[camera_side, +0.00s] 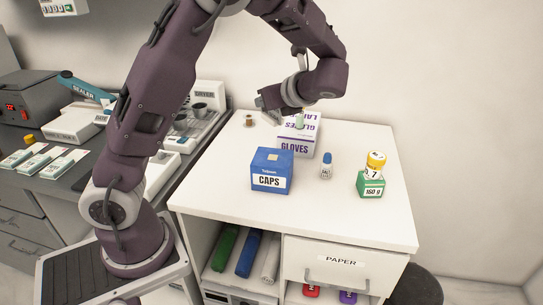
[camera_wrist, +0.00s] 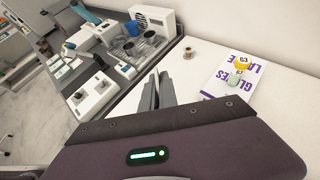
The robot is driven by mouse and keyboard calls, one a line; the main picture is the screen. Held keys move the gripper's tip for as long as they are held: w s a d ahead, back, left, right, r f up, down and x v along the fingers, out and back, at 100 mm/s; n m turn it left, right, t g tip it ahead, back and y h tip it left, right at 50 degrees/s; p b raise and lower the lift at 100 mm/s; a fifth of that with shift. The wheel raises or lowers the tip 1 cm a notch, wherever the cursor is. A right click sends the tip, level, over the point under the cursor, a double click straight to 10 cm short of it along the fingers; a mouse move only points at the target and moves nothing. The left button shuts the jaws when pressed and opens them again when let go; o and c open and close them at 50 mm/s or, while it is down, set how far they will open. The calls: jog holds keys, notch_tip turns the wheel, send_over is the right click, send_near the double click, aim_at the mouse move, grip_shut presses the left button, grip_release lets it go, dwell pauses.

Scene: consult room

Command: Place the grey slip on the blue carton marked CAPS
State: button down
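The blue carton marked CAPS (camera_side: 271,173) stands upright on the white table in the side view, with a small beige patch on its top. I cannot make out a grey slip for certain in either view. My gripper (camera_side: 268,101) hangs above the back of the table, behind and above the blue carton and apart from it. Its fingers also show in the wrist view (camera_wrist: 158,82), close together. I cannot tell if there is a gap or something thin between them. The blue carton is not in the wrist view.
A GLOVES carton (camera_side: 294,147) bears a pale green item (camera_side: 299,122). A small spool (camera_side: 249,121) stands at the back. A blue-capped bottle (camera_side: 326,166) and a green box (camera_side: 370,186) with a yellow-topped item (camera_side: 375,163) stand right. The table's front is clear.

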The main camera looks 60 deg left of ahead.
jog(key=f, duration=1)
jog(key=shift+s+d, duration=0.15)
jog(key=shift+d, duration=0.25)
jog(key=shift+f, duration=0.1)
jog(key=c, duration=1.6)
grip_release()
jog(key=shift+c, duration=0.2)
